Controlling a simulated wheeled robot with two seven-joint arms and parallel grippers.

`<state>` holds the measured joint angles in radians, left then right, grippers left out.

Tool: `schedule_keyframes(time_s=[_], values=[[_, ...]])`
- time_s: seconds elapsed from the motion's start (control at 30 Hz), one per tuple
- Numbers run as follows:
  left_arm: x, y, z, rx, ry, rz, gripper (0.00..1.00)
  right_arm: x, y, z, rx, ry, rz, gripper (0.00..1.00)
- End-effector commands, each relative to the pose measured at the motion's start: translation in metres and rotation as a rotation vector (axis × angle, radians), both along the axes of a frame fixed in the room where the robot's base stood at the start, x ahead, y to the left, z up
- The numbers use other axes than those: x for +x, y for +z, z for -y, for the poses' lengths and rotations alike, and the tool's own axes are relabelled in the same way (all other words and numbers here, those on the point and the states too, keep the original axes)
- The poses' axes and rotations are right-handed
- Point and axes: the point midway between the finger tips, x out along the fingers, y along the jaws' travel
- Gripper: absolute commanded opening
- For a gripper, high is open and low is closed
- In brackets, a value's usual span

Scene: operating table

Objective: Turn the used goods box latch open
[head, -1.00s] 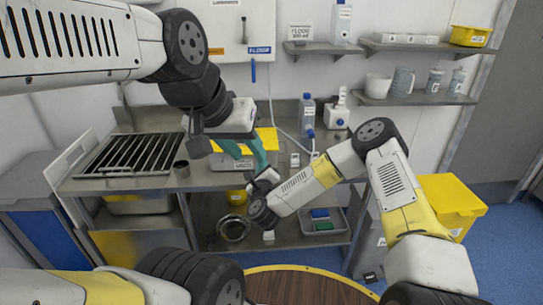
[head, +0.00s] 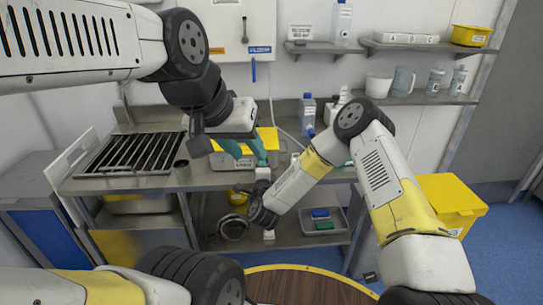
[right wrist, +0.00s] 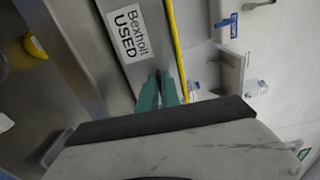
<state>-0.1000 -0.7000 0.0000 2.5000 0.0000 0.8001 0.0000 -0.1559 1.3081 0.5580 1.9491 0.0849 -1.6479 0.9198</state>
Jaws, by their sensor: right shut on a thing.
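The used goods box is a grey metal box (head: 232,162) with a yellow back part, on the steel table below my left gripper. Its white USED label (right wrist: 127,33) shows in the right wrist view, turned on its side. My right gripper (right wrist: 160,80) has its green fingers close together at the box, beside the label. It is shut on the latch, which the fingers hide. In the head view my right gripper (head: 262,168) reaches up to the box's front right. My left gripper (head: 238,147) hangs over the box, its green fingers seemingly apart and partly hidden.
A black rack (head: 130,153) lies left on the table (head: 190,180). Bottles (head: 308,108) stand behind, right of the box. A tray with green and blue items (head: 322,222) is on the lower shelf. A yellow bin (head: 450,195) stands at right.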

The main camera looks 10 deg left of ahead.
Motion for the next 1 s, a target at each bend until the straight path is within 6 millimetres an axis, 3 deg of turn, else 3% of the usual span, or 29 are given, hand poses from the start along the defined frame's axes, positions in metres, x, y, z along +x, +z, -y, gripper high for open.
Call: schedule_keyframes(time_s=[0.63,0.7,0.77,1.0], values=[[0.0,0.0,0.0,0.0,0.0,0.0,0.36,-0.0007,-0.0013,-0.0003,-0.049,0.002,0.009,0.0],[0.0,0.0,0.0,0.0,0.0,0.0,0.36,-0.0007,-0.0013,-0.0003,-0.049,0.002,0.01,0.19],[0.0,0.0,0.0,0.0,0.0,0.0,0.36,-0.0006,-0.0012,-0.0003,-0.049,0.001,0.01,0.29],[0.0,0.0,0.0,0.0,0.0,0.0,0.36,-0.0002,-0.0007,-0.0002,-0.048,0.001,0.011,0.29]])
